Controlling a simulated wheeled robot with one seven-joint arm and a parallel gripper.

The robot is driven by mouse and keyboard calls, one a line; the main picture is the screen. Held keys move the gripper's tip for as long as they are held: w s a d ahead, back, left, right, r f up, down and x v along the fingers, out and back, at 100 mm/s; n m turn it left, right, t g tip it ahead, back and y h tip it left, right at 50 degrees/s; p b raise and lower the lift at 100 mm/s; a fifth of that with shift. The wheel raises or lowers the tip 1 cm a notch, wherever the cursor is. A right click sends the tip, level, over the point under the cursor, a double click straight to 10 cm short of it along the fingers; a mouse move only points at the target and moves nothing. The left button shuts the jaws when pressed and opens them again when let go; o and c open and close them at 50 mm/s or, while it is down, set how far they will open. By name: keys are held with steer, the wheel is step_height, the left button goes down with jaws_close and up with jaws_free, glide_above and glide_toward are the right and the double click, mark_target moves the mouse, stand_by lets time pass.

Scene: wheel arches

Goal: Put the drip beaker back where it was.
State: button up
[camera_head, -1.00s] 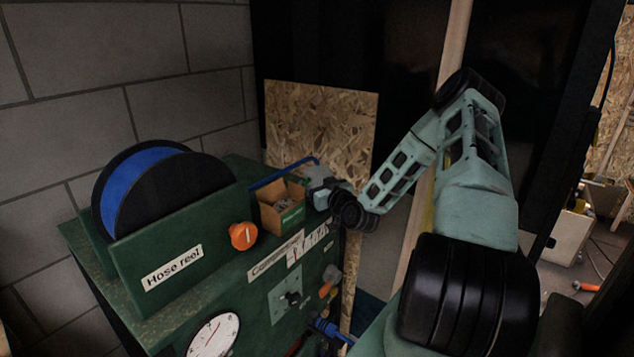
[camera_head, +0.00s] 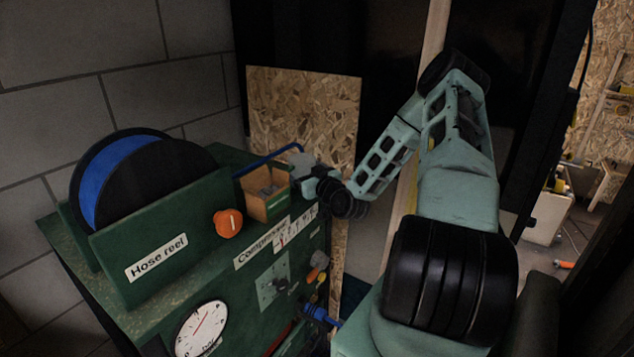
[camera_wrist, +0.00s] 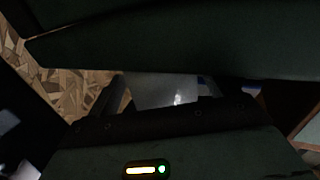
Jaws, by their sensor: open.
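My gripper (camera_head: 305,183) is at the right end of the green compressor cabinet's top, just beside a small open cardboard box. Its jaws are open. A pale grey, shiny thing, probably the drip beaker (camera_wrist: 165,90), shows between the fingers in the wrist view. In the head view a pale grey shape (camera_head: 299,160) stands just above and behind the gripper, seemingly the same thing. Its base is hidden by the gripper, and I cannot tell whether it touches the fingers or what it stands on.
The cardboard box (camera_head: 266,205) and a blue bar (camera_head: 270,156) are close to the gripper. An orange knob (camera_head: 228,223), a blue hose reel (camera_head: 112,180) and a gauge (camera_head: 201,329) are on the cabinet (camera_head: 165,295). A chipboard panel (camera_head: 305,115) stands behind.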

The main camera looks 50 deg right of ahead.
steer(key=b+v, duration=0.3)
steer(key=v, duration=0.7)
steer(key=shift+s, duration=0.2)
steer(key=shift+a, duration=0.1)
